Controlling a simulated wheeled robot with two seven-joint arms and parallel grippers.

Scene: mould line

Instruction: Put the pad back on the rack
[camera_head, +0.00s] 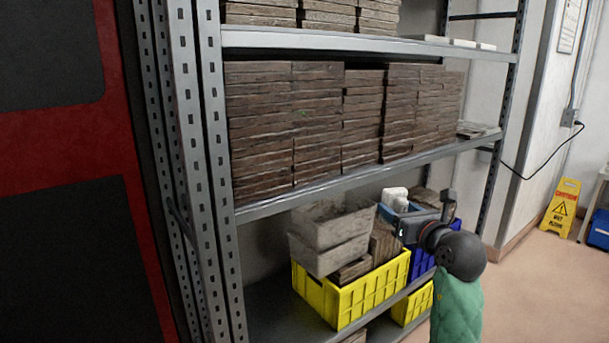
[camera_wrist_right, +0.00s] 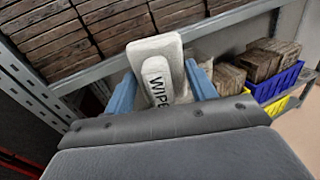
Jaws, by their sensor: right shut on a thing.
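The white pad (camera_head: 394,196) is at my right gripper (camera_head: 396,210) in the head view. In the right wrist view the pad (camera_wrist_right: 160,55) stands between the two blue fingers (camera_wrist_right: 162,88), with the letters "WIPE" on it; its lower end is hidden by the gripper body. My right gripper is shut on the pad. The grey metal rack (camera_head: 370,174) fills the middle of the head view, and the gripper is in front of it, just below the middle shelf's height. My left gripper is not in view.
Stacked brown slabs (camera_head: 305,125) fill most of the middle shelf. Below stand a yellow crate (camera_head: 345,300) with grey trays (camera_head: 330,240) and a blue crate (camera_head: 421,262). A yellow caution sign (camera_head: 560,205) stands on the floor at right.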

